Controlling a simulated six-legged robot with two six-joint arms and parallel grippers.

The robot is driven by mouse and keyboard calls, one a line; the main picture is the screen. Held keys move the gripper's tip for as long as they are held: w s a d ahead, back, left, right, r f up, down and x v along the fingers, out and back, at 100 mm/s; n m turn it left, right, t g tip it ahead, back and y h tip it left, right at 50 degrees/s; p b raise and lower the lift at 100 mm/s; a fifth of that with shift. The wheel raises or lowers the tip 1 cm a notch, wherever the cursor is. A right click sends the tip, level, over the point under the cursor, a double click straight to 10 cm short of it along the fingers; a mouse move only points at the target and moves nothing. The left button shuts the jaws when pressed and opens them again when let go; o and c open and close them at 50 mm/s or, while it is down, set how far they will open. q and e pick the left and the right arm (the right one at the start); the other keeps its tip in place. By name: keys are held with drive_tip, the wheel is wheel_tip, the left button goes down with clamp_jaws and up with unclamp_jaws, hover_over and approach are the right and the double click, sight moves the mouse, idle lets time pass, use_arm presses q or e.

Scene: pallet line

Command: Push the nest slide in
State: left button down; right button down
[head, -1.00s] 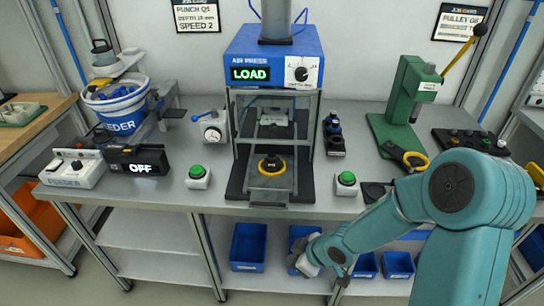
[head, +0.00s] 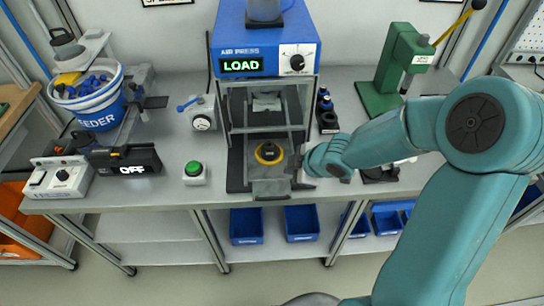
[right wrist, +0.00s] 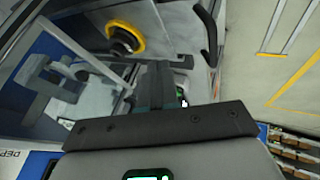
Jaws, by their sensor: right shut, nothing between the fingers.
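The blue air press (head: 268,40) stands at the back of the bench and its display reads LOAD. Its nest slide (head: 271,188) sticks out at the front of the press, toward the bench's front edge. On the slide sits a round black part in a yellow ring (head: 269,153), which also shows in the right wrist view (right wrist: 125,38). My right gripper (head: 302,178) is shut and empty, beside the slide's front right side. Its dark fingers (right wrist: 158,82) show in the right wrist view. I cannot tell whether they touch the slide. My left gripper is not in view.
A green-buttoned box (head: 194,173) stands left of the slide. A feeder bowl (head: 92,100) and a box marked OFF (head: 126,160) are further left. A green hand press (head: 400,70) stands at the right. Blue bins (head: 246,226) are on the shelf below.

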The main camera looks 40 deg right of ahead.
sight(268, 165)
drive_tip(key=shift+w+a+f+b, duration=0.25)
drive_tip(key=shift+w+f+b, duration=0.1)
drive_tip(key=shift+f+b, duration=0.2)
drive_tip(key=shift+w+a+f+b, duration=0.25)
drive_tip(key=shift+w+f+b, duration=0.15)
drive_tip(key=shift+f, duration=0.1)
drive_tip(key=b+x, duration=0.5)
drive_tip(key=x, duration=0.2)
drive_tip(key=shift+d+f+b, duration=0.15)
drive_tip(key=shift+f+b, duration=0.15)
drive_tip(key=shift+f, duration=0.05)
drive_tip(key=w+p, duration=0.1)
drive_tip(key=p, duration=0.1)
drive_tip(key=w+d+r+p, duration=0.1)
drive_tip(key=shift+w+d+p, duration=0.25)
drive_tip(key=shift+d+p, duration=0.1)
drive_tip(key=shift+w+d+f, duration=0.1)
drive_tip(key=shift+w+d, duration=0.1)
drive_tip(key=shift+w+p, duration=0.2)
drive_tip(key=shift+p, duration=0.2)
drive_tip(key=shift+w+f, duration=0.15)
drive_tip(key=shift+d, duration=0.1)
drive_tip(key=shift+w, duration=0.1)
